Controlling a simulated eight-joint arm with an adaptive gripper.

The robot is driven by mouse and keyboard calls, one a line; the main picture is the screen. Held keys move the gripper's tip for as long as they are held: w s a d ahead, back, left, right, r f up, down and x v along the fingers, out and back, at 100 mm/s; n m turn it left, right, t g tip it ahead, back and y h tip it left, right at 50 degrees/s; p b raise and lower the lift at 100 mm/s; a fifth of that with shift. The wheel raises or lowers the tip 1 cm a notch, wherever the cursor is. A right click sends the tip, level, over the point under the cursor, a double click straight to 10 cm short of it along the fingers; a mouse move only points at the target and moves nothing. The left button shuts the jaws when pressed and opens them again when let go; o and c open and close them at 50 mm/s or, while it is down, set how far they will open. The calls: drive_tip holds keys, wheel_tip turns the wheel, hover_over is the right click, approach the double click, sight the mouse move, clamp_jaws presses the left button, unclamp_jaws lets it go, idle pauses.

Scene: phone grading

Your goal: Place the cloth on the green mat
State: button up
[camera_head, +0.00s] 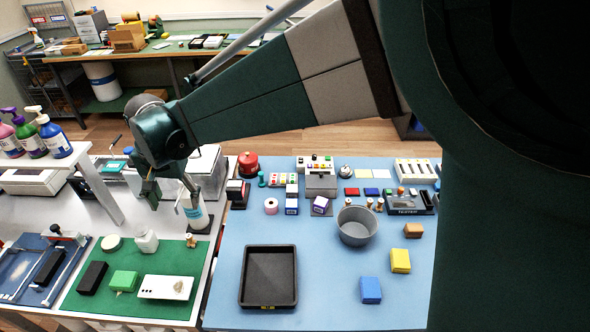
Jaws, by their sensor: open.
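The green mat (75,300) lies on the white bench at the lower left. On it a light green block-like piece (124,281), possibly a folded cloth, lies between a black block and a white plate. I cannot tell for certain which thing is the cloth. A small beige crumpled piece (181,286) lies on the white plate (155,287). My gripper (151,196) is open and hangs above the white bench, behind the green mat. Nothing shows between its fingers. It is well apart from the things on the mat.
The green mat also bears a black block (92,277), a white bottle (147,241) and a round tin (111,243). To the right, a blue mat (325,285) holds a black tray (268,249), grey bowl (355,225), yellow block (400,261) and blue block (371,290). Pump bottles (53,136) stand left.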

drive_tip(key=d+r+t, duration=0.1)
drive_tip(key=d+r, duration=0.2)
drive_tip(key=d, duration=0.8)
drive_tip(key=d+r+t, duration=0.1)
drive_tip(key=d+r, duration=0.2)
drive_tip(key=d, duration=0.8)
drive_tip(key=d+r+t, duration=0.1)
drive_tip(key=d+r, duration=0.2)
drive_tip(key=d, duration=0.8)
drive_tip(key=s+d+f+t, duration=0.1)
drive_tip(key=s+d, duration=0.3)
drive_tip(key=d, duration=0.4)
drive_tip(key=s+d+f+t, duration=0.1)
drive_tip(key=s+d, duration=0.4)
drive_tip(key=d, duration=0.2)
drive_tip(key=s+d+f+t+h, duration=0.1)
drive_tip(key=s+d, duration=0.3)
drive_tip(key=d, duration=0.4)
drive_tip(key=shift+s+d, duration=0.15)
drive_tip(key=shift+d, duration=0.2)
